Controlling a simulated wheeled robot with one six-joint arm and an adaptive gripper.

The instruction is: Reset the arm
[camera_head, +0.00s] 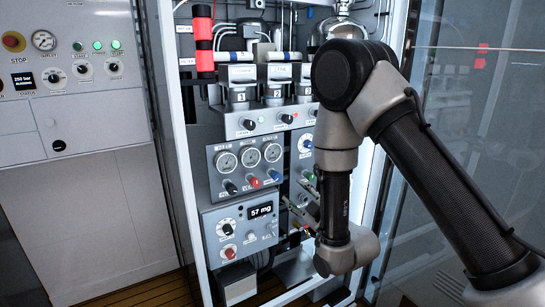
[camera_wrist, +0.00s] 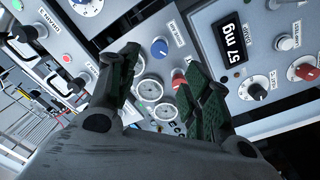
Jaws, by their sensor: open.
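My gripper (camera_wrist: 158,78) is open in the wrist view, with its two dark green ridged finger pads apart and nothing between them. It faces the fill panel (camera_head: 212,165), where a blue knob (camera_wrist: 160,47), a red knob (camera_wrist: 179,79) and round gauges (camera_wrist: 149,89) show beyond and between the fingers. In the head view my arm bends down in front of the panel's right side. There my gripper (camera_head: 297,208) is partly hidden by my wrist, close to the panel front. I cannot tell whether it touches anything.
A display reading 57 mg (camera_head: 262,211) sits on the lower box. Numbered units (camera_head: 240,97) and a red cylinder (camera_head: 203,40) are above. A grey control cabinet (camera_head: 80,130) stands left. The white frame (camera_head: 172,120) edges the panel; a glass pane (camera_head: 470,130) is at right.

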